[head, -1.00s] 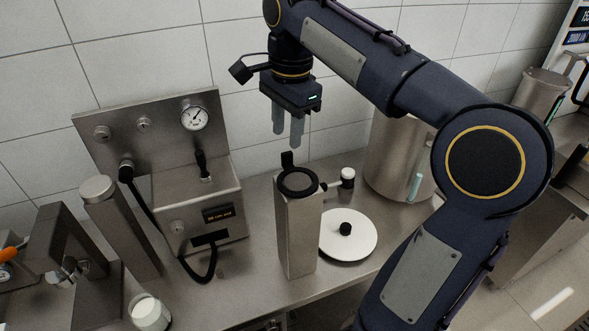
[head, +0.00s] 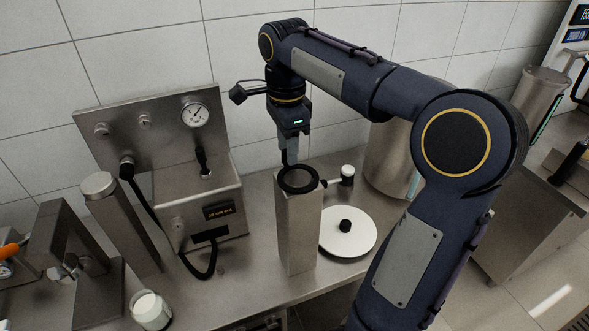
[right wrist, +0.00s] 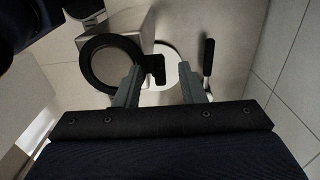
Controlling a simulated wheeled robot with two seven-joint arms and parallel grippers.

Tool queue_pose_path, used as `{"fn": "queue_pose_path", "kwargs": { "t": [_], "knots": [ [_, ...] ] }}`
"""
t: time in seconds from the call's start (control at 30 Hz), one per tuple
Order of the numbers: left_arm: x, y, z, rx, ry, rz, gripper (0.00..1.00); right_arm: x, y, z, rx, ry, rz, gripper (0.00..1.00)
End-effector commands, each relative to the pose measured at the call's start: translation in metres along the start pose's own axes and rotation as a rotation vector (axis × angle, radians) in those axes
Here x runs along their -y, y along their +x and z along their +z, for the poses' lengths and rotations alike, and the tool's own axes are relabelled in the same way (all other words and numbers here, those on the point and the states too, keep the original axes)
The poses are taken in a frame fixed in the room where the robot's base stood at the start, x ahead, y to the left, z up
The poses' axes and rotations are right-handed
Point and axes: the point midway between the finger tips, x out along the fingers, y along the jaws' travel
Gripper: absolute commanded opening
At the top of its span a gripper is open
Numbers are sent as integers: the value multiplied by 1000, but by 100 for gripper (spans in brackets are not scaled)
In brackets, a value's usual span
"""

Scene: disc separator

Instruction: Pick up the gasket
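The gasket (head: 297,191) is a black ring with an upright tab, lying on top of a square steel post (head: 298,235). In the right wrist view the ring (right wrist: 88,68) shows left of the fingers, with its tab pointing toward them. My right gripper (head: 289,158) is just above the back of the ring, pointing down. In the right wrist view its fingers (right wrist: 160,70) are open, with the tab between them in the picture; contact cannot be seen. In the head view the fingers mostly hide the tab. My left gripper is not in view.
A steel box with a gauge panel (head: 160,130) and black hose stands left of the post. A white disc with a black knob (head: 348,244) and a small white-topped handle (head: 347,171) are at right. A large steel pot (head: 385,160) is behind. A white jar (head: 150,310) stands front left.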

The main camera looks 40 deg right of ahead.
Motion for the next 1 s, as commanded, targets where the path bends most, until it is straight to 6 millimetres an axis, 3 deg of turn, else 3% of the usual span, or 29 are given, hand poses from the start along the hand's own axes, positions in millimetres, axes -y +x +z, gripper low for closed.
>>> {"fn": "queue_pose_path", "kwargs": {
  "t": [0.13,0.4,1.0],
  "knots": [
    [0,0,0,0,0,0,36,0,0,0,0,-1,-1,36],
    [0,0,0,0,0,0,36,0,0,0,0,-1,-1,1],
    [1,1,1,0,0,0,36,1,-7,0,1,-2,-3,0]
  ]
}}
